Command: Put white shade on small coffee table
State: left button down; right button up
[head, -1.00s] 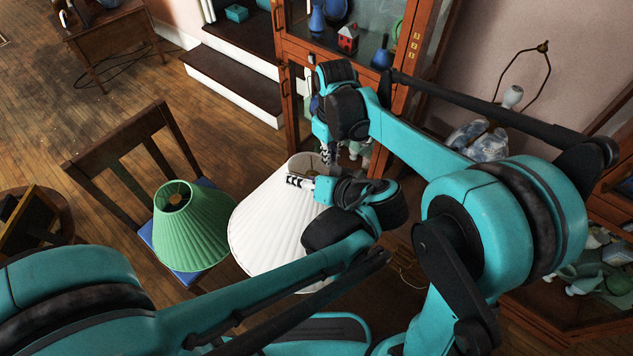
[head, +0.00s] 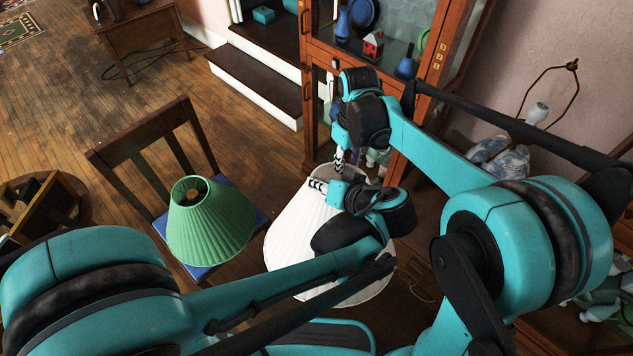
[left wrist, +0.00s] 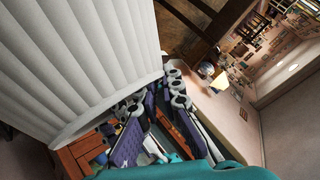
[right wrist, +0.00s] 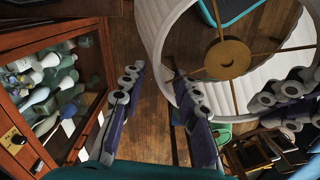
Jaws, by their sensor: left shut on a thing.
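The white pleated shade (head: 300,245) is held in the air, wide end down, right of a green shade. My left gripper (head: 320,186) is shut on its narrow upper rim; in the left wrist view the shade's side (left wrist: 75,70) fills the left. My right gripper (head: 341,160) is beside the upper rim. The right wrist view shows its fingers (right wrist: 160,95) apart with nothing between them, and the shade's inner ring and spokes (right wrist: 228,60) nearby. A small round dark table (head: 82,212) is at the left edge; I cannot tell if it is the coffee table.
A green shade (head: 208,228) sits on a wooden chair (head: 140,165) with a blue seat. A wooden object (head: 38,210) stands on the round table. A glass cabinet (head: 312,100) is behind my grippers. Floor is open at the upper left.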

jog(key=shift+r, duration=0.1)
notch_tip(320, 180, up, 12)
jog(key=s+d+f+m+t, duration=0.2)
jog(key=s+d+m+t, duration=0.25)
jog(key=s+d, duration=0.6)
jog(key=s+d+f+m+t, duration=0.2)
jog(key=s+f+m, duration=0.1)
jog(key=s+f, duration=0.2)
jog(key=shift+s+d+f, duration=0.3)
jog(key=shift+s+f, duration=0.1)
jog(key=shift+f, duration=0.55)
jog(key=shift+m+t, duration=0.25)
